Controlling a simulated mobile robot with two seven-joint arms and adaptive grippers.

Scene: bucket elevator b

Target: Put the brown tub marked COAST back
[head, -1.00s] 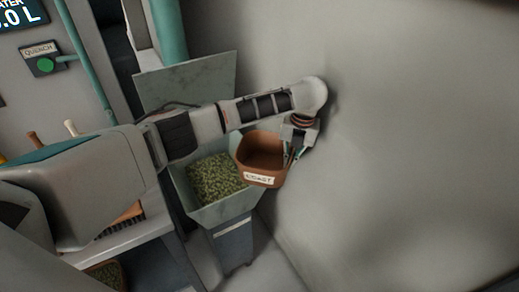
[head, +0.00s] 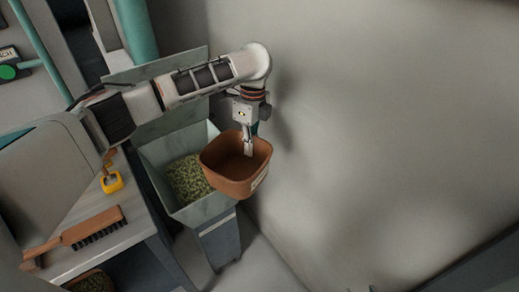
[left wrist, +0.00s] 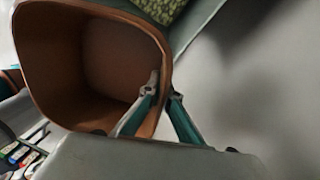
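The brown tub (head: 230,182) hangs in the air over the right side of the grey-green hopper (head: 212,207). It is tilted, and its inside looks empty. Its pale label shows at a steep angle on the right side, and its word cannot be read now. My left gripper (head: 248,148) reaches down to the tub's rim from above. In the left wrist view the tub (left wrist: 150,70) fills the upper left. There my left gripper (left wrist: 163,88) has one finger inside the tub and one outside, shut on the wall. My right gripper is not in view.
The hopper holds green pellets (head: 188,180). A bench (head: 120,238) at left carries a wooden brush (head: 95,227) and a yellow-ended tool (head: 111,182). A wide grey wall (head: 400,120) bounds the right.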

